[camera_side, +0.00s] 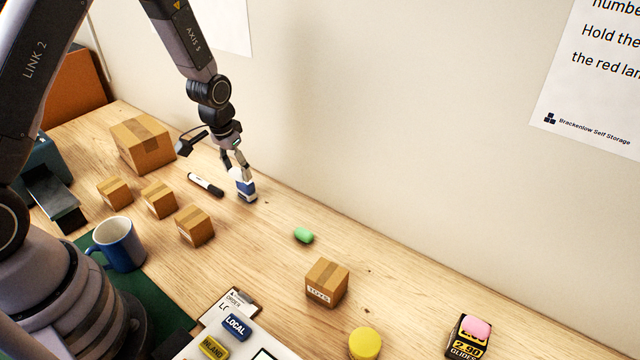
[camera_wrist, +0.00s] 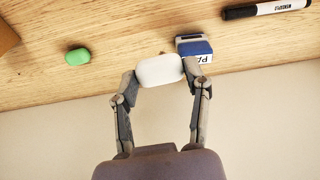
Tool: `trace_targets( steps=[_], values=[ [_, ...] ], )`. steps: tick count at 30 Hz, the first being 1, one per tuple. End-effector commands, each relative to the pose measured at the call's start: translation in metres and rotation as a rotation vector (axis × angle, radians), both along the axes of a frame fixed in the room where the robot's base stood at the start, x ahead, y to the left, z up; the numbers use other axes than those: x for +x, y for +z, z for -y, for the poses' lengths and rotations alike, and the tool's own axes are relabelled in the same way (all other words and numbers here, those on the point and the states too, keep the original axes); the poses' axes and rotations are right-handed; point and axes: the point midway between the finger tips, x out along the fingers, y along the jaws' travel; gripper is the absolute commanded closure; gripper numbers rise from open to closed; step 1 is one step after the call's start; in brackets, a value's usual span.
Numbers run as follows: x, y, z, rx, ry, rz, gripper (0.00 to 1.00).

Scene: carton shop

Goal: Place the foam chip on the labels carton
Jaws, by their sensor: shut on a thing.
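My gripper (camera_side: 240,172) is shut on a white, rounded foam chip (camera_wrist: 160,70), held between both fingertips in the wrist view. In the side view the chip is small and partly hidden by the fingers. A small blue and white block (camera_side: 246,189) is just below the gripper on the table; it also shows behind the chip in the wrist view (camera_wrist: 194,46), its lettering only partly visible. I can read no carton as labels.
A green piece (camera_side: 303,235) lies on the wooden table, with a marker (camera_side: 206,184) left of the gripper. Several plain cartons stand at left, the largest (camera_side: 142,144) behind. A blue mug (camera_side: 119,245), a yellow round object (camera_side: 365,343) and LOCAL block (camera_side: 236,327) are nearer.

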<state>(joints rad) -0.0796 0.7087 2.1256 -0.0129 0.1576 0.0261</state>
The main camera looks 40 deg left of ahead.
Motion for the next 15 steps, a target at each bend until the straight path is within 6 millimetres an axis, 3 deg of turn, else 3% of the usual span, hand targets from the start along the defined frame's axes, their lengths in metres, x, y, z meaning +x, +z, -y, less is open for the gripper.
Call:
trace_targets(
  steps=[1,7,12,15],
  values=[
    [0.003,0.009,-0.027,0.001,0.064,0.006,0.62],
    [-0.009,0.045,-0.132,0.001,0.304,0.007,0.62],
    [-0.041,0.077,-0.212,0.002,0.496,0.007,0.62],
    [-0.063,0.092,-0.247,0.001,0.586,0.005,0.62]
  ],
)
